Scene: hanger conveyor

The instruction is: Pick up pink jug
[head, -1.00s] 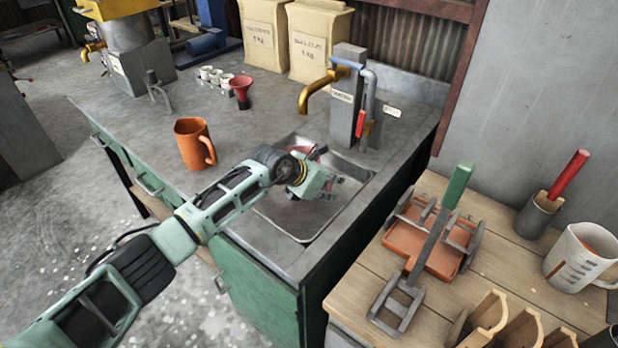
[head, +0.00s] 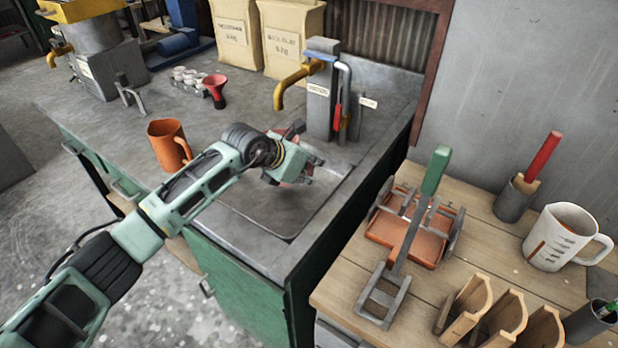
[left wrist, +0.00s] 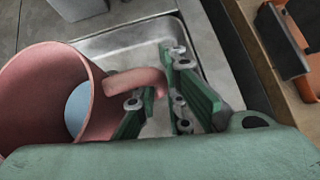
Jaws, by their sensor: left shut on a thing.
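The pink jug (left wrist: 40,95) fills the left of the left wrist view, with its mouth towards the camera and something light blue inside it. Its handle (left wrist: 135,80) reaches right, in between the fingers of my left gripper (left wrist: 165,105). The gripper is shut on this handle. In the head view my left gripper (head: 300,165) is over the sink (head: 275,213), and the jug is mostly hidden behind the wrist, with only a small reddish part showing. I cannot tell whether the jug touches the sink. My right gripper is not in view.
An orange jug (head: 166,145) stands on the counter left of my arm. The grey tap block (head: 320,95) with its yellow spout (head: 290,80) stands behind the sink. A red funnel cup (head: 215,90) is farther back. The wooden table at right holds an orange tray (head: 410,240) and a white jug (head: 566,238).

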